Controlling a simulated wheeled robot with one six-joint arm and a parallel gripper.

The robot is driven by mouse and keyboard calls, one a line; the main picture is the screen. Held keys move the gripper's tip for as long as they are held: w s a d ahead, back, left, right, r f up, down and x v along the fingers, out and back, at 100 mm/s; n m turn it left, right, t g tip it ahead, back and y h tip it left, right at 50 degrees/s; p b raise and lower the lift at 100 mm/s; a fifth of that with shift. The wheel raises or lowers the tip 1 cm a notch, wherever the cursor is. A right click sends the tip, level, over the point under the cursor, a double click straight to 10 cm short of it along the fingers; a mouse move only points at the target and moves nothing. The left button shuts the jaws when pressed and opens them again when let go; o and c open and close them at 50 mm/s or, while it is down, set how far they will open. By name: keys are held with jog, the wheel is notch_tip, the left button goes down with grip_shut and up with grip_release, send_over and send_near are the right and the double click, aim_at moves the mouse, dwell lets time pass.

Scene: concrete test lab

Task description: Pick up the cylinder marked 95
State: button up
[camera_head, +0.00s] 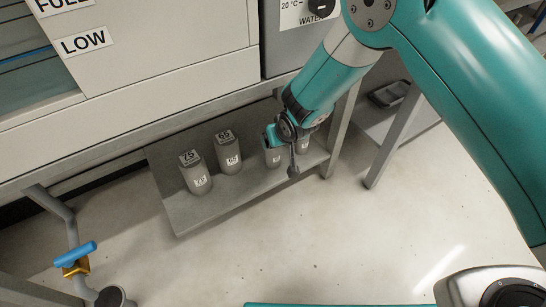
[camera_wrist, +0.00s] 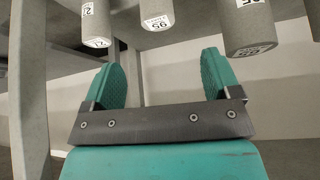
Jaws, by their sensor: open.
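Several grey cylinders stand on a low shelf (camera_head: 215,205). In the head view two read 75 (camera_head: 197,178) and 65 (camera_head: 229,156). Two others, a third cylinder (camera_head: 272,157) and a fourth (camera_head: 303,145), are partly behind my gripper (camera_head: 290,160), their marks unreadable there. The wrist view looks upside down. There, a cylinder (camera_wrist: 155,8) just above the gap between my fingers has a label that seems to read 95, though not surely. My gripper (camera_wrist: 165,75) is open and empty, apart from the cylinders in the wrist view.
In the wrist view, neighbouring cylinders stand at left (camera_wrist: 97,20) and right (camera_wrist: 243,25). A grey shelf post (camera_head: 345,120) rises beside the shelf's right end. A cabinet (camera_head: 150,60) hangs above. A blue-handled valve (camera_head: 75,255) stands lower left. The floor in front is clear.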

aim_at(273, 154)
jog(key=b+x, duration=0.4)
jog(key=x, duration=0.4)
jog(key=shift+w+f, duration=0.1)
jog(key=shift+f, duration=0.25)
jog(key=b+x, duration=0.3)
jog(key=x, duration=0.1)
jog(key=shift+w+d+f+b, duration=0.1)
jog(key=shift+w+d+b, duration=0.05)
jog(key=shift+b, duration=0.15)
jog(key=shift+w+f, duration=0.3)
jog(key=shift+w, duration=0.05)
jog(key=shift+r, duration=0.15)
jog(key=c, duration=1.3)
